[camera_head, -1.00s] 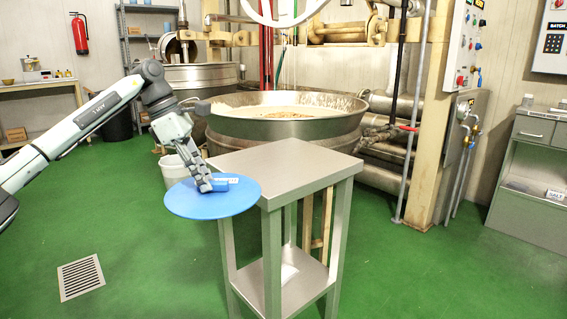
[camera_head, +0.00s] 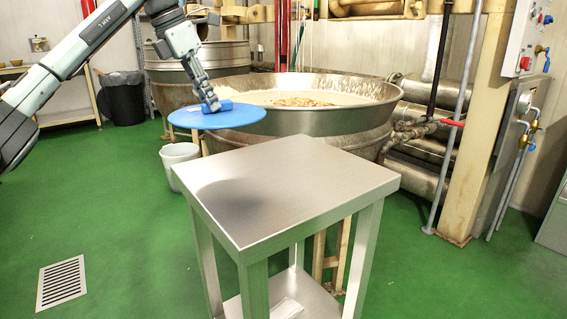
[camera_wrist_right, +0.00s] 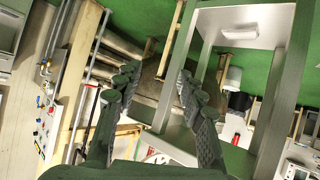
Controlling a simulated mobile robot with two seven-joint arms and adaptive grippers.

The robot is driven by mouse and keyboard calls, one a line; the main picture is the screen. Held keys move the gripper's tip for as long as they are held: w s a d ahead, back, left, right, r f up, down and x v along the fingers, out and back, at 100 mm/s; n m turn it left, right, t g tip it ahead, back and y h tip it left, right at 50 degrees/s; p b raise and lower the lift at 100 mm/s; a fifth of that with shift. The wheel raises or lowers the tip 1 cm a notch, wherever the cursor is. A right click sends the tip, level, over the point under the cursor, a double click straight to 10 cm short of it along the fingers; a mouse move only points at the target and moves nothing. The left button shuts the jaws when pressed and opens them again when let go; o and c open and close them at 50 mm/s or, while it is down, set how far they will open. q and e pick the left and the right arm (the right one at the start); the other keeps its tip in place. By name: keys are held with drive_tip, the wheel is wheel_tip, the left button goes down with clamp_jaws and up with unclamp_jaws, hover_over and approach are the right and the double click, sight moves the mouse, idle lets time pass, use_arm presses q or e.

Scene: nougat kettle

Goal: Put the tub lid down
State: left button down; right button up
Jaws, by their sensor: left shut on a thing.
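The tub lid (camera_head: 240,118) is a flat blue disc with a raised blue handle. My left gripper (camera_head: 216,105) is shut on that handle and holds the lid roughly level in the air. In the head view the lid shows beyond the back left edge of the steel table (camera_head: 300,190), in front of the big kettle. A soft shadow lies on the table's bare top. My right gripper (camera_wrist_right: 155,95) shows only in the right wrist view, with its fingers apart and nothing between them.
The big steel kettle (camera_head: 320,122) with a pale mass inside stands behind the table. A white bucket (camera_head: 178,155) stands on the floor left of the table. Pipes and a beige post (camera_head: 490,110) are at the right. The green floor at left is open, with a drain grate (camera_head: 62,282).

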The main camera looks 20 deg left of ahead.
sight(225, 117)
use_arm(q)
drive_tip(key=d+f, duration=0.1)
drive_tip(key=s+d+f+b, duration=0.1)
drive_tip(key=d, duration=0.1)
drive_tip(key=s+d+f, duration=0.1)
drive_tip(key=shift+s+d+f+b, duration=0.1)
drive_tip(key=shift+s+d+b, duration=0.05)
drive_tip(key=shift+d+b, duration=0.2)
drive_tip(key=d+f, duration=0.1)
drive_tip(key=d, duration=0.1)
drive_tip(key=s+d+f, duration=0.1)
drive_tip(key=d, duration=0.1)
drive_tip(key=s+d+f+b, duration=0.1)
drive_tip(key=d, duration=0.1)
drive_tip(key=shift+s+f, duration=0.15)
drive_tip(key=shift+f, duration=0.15)
wheel_tip(225, 117, down, 3)
drive_tip(key=shift+f+b, duration=0.2)
drive_tip(key=shift+b, duration=0.1)
drive_tip(key=shift+f, duration=0.2)
use_arm(e)
drive_tip(key=a+r+t+y, duration=0.2)
drive_tip(key=a+r+t, duration=0.2)
drive_tip(key=r, duration=0.4)
drive_tip(key=a+r+t+y, duration=0.3)
drive_tip(key=a+r+t, duration=0.1)
drive_tip(key=r, duration=0.3)
drive_tip(key=shift+w+a+r+n, duration=0.15)
drive_tip(key=shift+w+r+n, duration=0.15)
drive_tip(key=shift+w+r, duration=0.1)
